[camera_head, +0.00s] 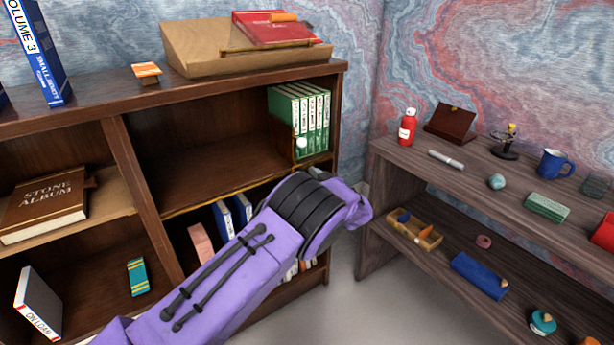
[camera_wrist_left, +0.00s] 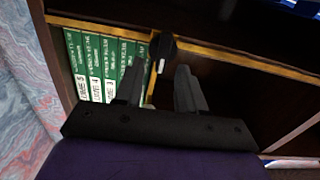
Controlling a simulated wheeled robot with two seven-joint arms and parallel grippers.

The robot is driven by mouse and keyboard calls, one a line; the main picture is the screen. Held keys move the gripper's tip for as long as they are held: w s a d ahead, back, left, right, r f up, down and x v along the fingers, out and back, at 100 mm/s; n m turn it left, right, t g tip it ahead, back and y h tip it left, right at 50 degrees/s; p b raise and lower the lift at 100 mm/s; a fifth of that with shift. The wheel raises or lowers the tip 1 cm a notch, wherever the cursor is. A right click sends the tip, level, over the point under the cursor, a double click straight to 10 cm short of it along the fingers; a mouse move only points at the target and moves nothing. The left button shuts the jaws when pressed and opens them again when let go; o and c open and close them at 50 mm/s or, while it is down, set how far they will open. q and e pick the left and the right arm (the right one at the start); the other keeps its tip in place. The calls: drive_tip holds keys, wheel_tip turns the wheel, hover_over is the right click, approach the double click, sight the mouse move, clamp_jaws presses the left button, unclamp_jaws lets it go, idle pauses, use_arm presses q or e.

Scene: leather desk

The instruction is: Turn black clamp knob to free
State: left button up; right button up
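A black clamp knob (camera_wrist_left: 167,45) with a pale mark shows in the left wrist view, at the wooden edge beside a row of green books (camera_wrist_left: 100,60). The green books also stand in the upper right shelf compartment in the head view (camera_head: 300,112). My left gripper (camera_wrist_left: 157,75) is open, its two black fingers apart with nothing visibly held between them. The knob lies beyond the fingertips, roughly in line with the gap; I cannot tell the exact distance. In the head view my purple left arm reaches to the shelf and hides most of the gripper. My right gripper is not in view.
The wooden bookcase (camera_head: 225,95) has upright dividers and shelf edges around the gripper. A red book (camera_head: 272,30) lies on a sloped stand on top. A separate grey-brown shelf (camera_head: 395,157) with small items stands at right, with clear floor between.

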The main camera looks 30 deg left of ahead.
use_arm(q)
drive_tip(key=shift+w+a, duration=0.15)
drive_tip(key=shift+a, duration=0.25)
clamp_jaws()
